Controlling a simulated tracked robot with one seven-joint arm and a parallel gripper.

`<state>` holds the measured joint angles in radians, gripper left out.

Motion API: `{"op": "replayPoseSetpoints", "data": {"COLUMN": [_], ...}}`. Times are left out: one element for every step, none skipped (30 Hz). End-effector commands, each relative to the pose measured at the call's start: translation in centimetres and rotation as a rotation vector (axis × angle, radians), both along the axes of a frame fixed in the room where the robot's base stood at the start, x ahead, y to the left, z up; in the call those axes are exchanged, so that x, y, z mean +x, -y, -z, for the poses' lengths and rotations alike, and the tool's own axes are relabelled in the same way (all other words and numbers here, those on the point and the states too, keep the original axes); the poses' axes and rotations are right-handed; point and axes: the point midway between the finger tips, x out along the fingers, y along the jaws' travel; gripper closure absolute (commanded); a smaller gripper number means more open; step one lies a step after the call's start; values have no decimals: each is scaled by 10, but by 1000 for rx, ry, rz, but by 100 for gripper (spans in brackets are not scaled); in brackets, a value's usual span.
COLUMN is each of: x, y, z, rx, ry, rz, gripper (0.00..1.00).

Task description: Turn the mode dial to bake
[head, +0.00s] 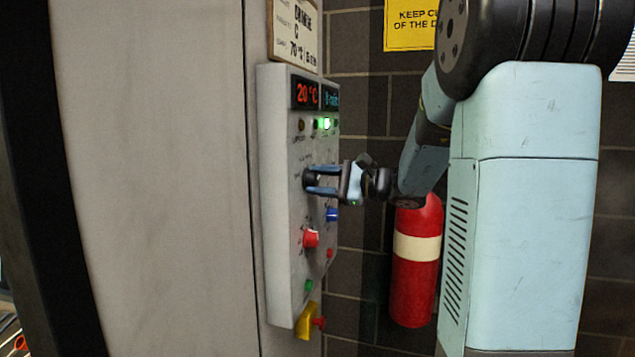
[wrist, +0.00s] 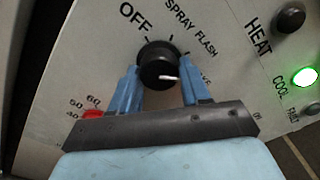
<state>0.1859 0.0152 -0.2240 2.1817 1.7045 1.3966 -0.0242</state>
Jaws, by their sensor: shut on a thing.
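The black mode dial (wrist: 158,62) sits on the grey control panel (head: 281,240). My gripper (wrist: 160,72) is shut on it, with one blue finger on each side. In the wrist view the dial's white mark points right and slightly down, towards the right finger. OFF, SPRAY and FLASH are printed around the dial. A last label, partly hidden by the right finger, shows only its end letters, like "KE". In the head view my gripper (head: 314,179) meets the dial from the right, and the dial is mostly hidden.
Below the dial are a blue knob (head: 332,214), a red knob (head: 311,238), a green button (head: 309,285) and a yellow-red switch (head: 307,321). A green lamp (head: 324,123) is lit above, under the displays. A fire extinguisher (head: 416,260) hangs right of the panel.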

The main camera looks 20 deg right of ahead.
Motion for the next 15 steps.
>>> {"op": "replayPoseSetpoints", "data": {"x": [2,1,1,1,1,1,1,1,1,1,1,1,1,1,1], "y": [4,4,4,4,4,4,4,4,4,4,4,4,4,4,4], "z": [1,1,1,1,2,2,2,2,2,2,2,2,3,3,3], "rx": [16,26,39,48,56,65,72,79,85,90,94,98,100,103,106], "ry": [-24,-39,-57,-68,-80,-94,-103,-112,-121,-127,-134,-140,-143,-147,-151], "rz": [11,11,11,11,11,12,12,12,12,12,11,11,11,11,11], "gripper": [84,84,84,84,84,84,84,84,84,84,84,84,84,84,84]}}
